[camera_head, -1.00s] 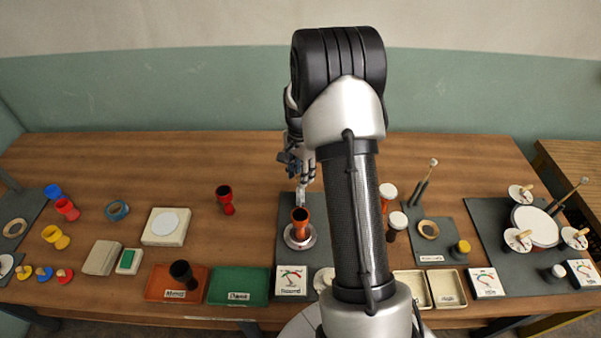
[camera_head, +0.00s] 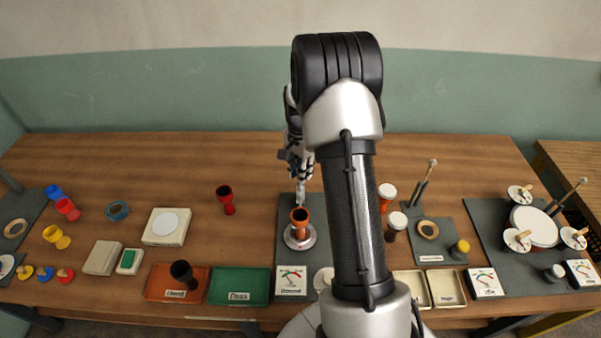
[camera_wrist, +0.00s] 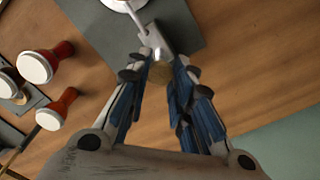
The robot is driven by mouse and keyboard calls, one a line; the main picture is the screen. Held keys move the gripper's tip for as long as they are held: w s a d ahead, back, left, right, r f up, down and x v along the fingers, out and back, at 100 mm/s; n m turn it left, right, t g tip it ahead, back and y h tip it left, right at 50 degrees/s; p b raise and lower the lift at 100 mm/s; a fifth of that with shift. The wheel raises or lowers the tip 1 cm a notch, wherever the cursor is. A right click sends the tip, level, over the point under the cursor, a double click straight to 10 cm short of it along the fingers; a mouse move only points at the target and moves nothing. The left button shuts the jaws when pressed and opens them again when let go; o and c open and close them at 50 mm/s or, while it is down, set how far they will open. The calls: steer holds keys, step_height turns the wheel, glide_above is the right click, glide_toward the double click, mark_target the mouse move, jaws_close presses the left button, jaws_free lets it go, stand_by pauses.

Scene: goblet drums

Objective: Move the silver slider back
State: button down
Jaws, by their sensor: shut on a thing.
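The silver slider (camera_wrist: 157,42) is a small metal block on a thin rod, at the edge of the dark grey mat (camera_wrist: 185,22) in the wrist view. My gripper (camera_wrist: 160,66) is shut on it, with the blue-padded fingers on either side. In the head view my gripper (camera_head: 300,182) points down at the slider (camera_head: 301,199), which is partly hidden by the fingers. The rod leads toward a round silver base (camera_head: 291,241), where an orange-red goblet drum (camera_head: 300,218) stands upright.
A dial card (camera_head: 290,281) lies at the mat's front. Orange (camera_head: 157,281) and green (camera_head: 225,286) trays lie front left. The table behind my gripper is clear.

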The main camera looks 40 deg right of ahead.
steer(key=w+d, duration=0.2)
steer(key=w, duration=0.1)
steer(key=shift+w+d+r+p, duration=0.1)
steer(key=shift+d+p, duration=0.1)
steer(key=shift+p, duration=0.1)
steer(key=c, duration=1.4)
jaws_free()
steer(key=shift+w+d, duration=0.1)
steer(key=shift+o, duration=0.2)
step_height(320, 180, up, 12)
